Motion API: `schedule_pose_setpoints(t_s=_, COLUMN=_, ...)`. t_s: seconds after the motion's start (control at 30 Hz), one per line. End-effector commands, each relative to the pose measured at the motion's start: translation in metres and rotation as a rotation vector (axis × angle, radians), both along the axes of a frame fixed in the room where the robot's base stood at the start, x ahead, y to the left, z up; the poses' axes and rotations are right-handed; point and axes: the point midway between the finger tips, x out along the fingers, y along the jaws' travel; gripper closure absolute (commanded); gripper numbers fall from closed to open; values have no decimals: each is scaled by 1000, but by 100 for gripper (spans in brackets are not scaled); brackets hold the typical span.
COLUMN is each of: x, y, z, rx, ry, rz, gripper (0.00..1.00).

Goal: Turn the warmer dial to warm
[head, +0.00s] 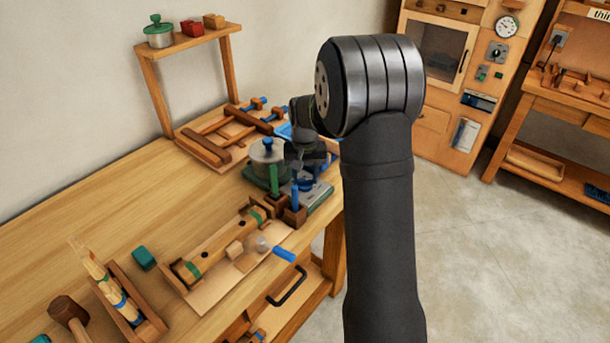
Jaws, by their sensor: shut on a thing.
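The warmer (321,196) is a low grey-green unit near the right edge of the workbench. A blue dial (307,185) shows on it, directly below my gripper (306,170). My gripper points down from my dark arm and is shut on the dial. The fingertips are small and dark, and they partly cover the dial, so its pointer and setting marks cannot be read. A grey metal pot (267,153) with a blue lid knob stands just left of my gripper.
Upright green (274,180) and blue (295,196) handled tools stand in wooden blocks close in front of the warmer. A wooden clamp frame (235,130) lies behind. A jig with a blue-handled crank (283,254) lies nearer. The bench's left middle is clear.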

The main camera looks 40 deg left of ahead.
Motion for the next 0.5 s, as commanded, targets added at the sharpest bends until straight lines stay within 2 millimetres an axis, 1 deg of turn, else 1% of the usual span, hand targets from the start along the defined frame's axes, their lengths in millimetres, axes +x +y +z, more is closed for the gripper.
schedule_pose_setpoints(t_s=0.1, x=0, y=0, z=1, rx=1, ry=-1, rz=-38, gripper=83)
schedule_pose_setpoints(t_s=0.37, x=0, y=0, z=1, rx=1, ry=-1, rz=-44, gripper=83)
schedule_pose_setpoints(t_s=0.4, x=0, y=0, z=1, rx=1, ry=-1, rz=-44, gripper=58)
schedule_pose_setpoints(t_s=0.47, x=0, y=0, z=1, rx=1, ry=-1, rz=-44, gripper=46)
schedule_pose_setpoints(t_s=0.5, x=0, y=0, z=1, rx=1, ry=-1, rz=-44, gripper=38)
